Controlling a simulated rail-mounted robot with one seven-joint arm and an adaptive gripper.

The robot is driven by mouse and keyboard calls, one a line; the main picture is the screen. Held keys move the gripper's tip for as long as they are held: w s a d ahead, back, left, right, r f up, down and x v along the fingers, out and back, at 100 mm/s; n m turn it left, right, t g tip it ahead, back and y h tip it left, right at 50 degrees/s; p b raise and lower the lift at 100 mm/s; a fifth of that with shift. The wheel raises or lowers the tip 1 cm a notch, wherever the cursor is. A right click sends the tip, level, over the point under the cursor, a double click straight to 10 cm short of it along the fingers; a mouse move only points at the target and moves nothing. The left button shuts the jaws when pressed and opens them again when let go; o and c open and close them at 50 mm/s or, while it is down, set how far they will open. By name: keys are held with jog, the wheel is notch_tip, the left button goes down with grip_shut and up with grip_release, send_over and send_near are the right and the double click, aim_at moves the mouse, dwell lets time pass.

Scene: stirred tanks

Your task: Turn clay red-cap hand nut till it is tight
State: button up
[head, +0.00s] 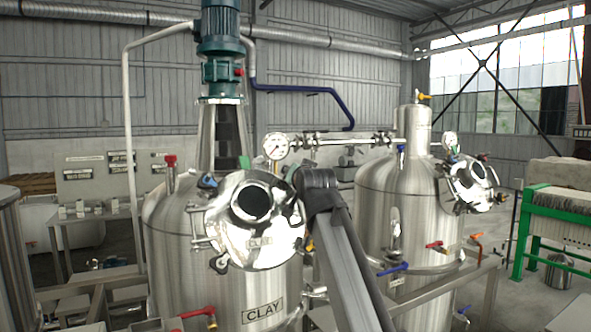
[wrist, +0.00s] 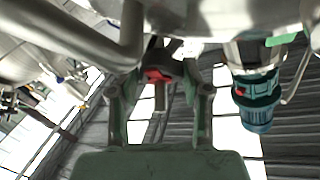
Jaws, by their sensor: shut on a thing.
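The CLAY tank (head: 225,295) stands left of centre in the head view, with its round shiny lid (head: 275,250) closed and tilted toward the camera. In the wrist view the red-cap hand nut (wrist: 154,76) sits between the fingertips of my gripper (wrist: 163,74), with a metal stem reaching down from it. My gripper is shut on this nut; the exact finger contact is in shadow. In the head view my dark arm rises to the right edge of the lid and hides the nut and gripper there.
A second tank (head: 375,215) with its own lid stands at the right. A pressure gauge (head: 276,146) and pipe run close behind the lid. A green motor (head: 220,30) tops the CLAY tank; it also shows in the wrist view (wrist: 257,100). A thick pipe (wrist: 80,35) passes near my gripper.

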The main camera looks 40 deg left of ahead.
jog(key=m+t+h+b, duration=0.1)
jog(key=m+h+b, duration=0.1)
jog(key=m, duration=0.2)
jog(key=shift+a, duration=0.2)
jog(key=shift+m+h+b, duration=1.1)
jog(key=shift+m+b, duration=0.05)
jog(key=shift+m, duration=0.55)
jog(key=o, duration=1.2)
jog(key=shift+c, duration=0.2)
jog(key=shift+s+d, duration=0.1)
jog(key=v, duration=1.2)
